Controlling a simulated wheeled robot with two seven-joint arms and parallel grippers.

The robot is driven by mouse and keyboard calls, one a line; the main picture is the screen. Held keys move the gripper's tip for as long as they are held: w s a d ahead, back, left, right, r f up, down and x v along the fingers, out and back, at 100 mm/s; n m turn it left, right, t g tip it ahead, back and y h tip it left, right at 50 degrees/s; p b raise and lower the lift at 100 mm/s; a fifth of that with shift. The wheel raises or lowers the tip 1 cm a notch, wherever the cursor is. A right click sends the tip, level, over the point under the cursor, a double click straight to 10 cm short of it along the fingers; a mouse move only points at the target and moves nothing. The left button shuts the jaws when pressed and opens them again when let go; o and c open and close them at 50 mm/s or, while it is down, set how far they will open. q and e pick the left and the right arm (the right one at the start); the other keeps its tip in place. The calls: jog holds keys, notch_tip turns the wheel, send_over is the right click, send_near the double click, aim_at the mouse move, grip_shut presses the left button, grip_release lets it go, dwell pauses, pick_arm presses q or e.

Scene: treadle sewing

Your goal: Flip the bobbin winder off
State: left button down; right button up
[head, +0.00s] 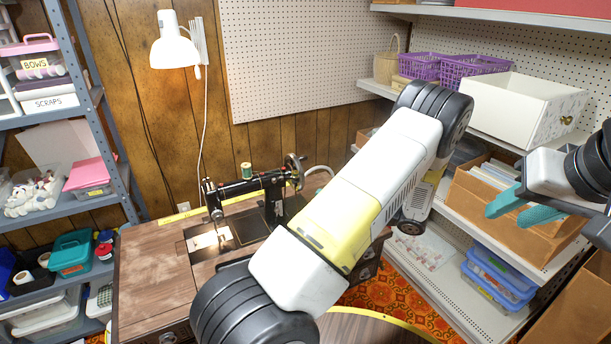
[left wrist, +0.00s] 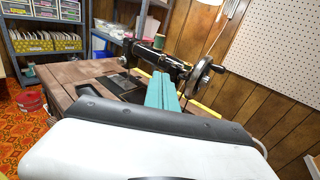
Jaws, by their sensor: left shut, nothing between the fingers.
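The black sewing machine (head: 240,188) stands on its wooden table, with its handwheel (head: 294,168) at the right end. The bobbin winder is too small to make out near the wheel, so I cannot tell its position. In the left wrist view the machine (left wrist: 160,62) and the handwheel (left wrist: 203,76) lie beyond my left gripper (left wrist: 161,78). Its teal fingers are together and empty, pointing at the machine just left of the wheel; I cannot tell whether they touch it. In the head view this gripper is hidden. My right gripper (head: 526,203) is open and empty at the far right, before the shelves.
The wooden table top (head: 150,275) is clear at left. A white lamp (head: 174,50) hangs above the machine by the pegboard (head: 290,60). Shelving (head: 110,150) stands at left. At right, shelves hold a white drawer (head: 510,105), purple baskets (head: 470,68) and a cardboard box (head: 480,205).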

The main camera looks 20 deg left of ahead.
aim_at(276, 181)
pick_arm(q)
jog(key=shift+w+d+f+m, duration=0.15)
jog(key=shift+w+f+m, duration=0.1)
jog(key=shift+w+m, duration=0.05)
jog(key=a, duration=0.9)
jog(key=w+a, duration=0.1)
jog(key=a, duration=0.4)
jog(key=shift+w, duration=0.1)
jog(key=shift+t, duration=0.3)
jog(key=shift+s+a+m+t, duration=0.3)
jog(key=shift+m+t, duration=0.4)
jog(key=shift+t, duration=0.3)
jog(key=shift+s+a, duration=0.2)
jog(key=shift+a, duration=0.5)
jog(key=shift+r, duration=0.1)
jog(key=shift+d, duration=0.1)
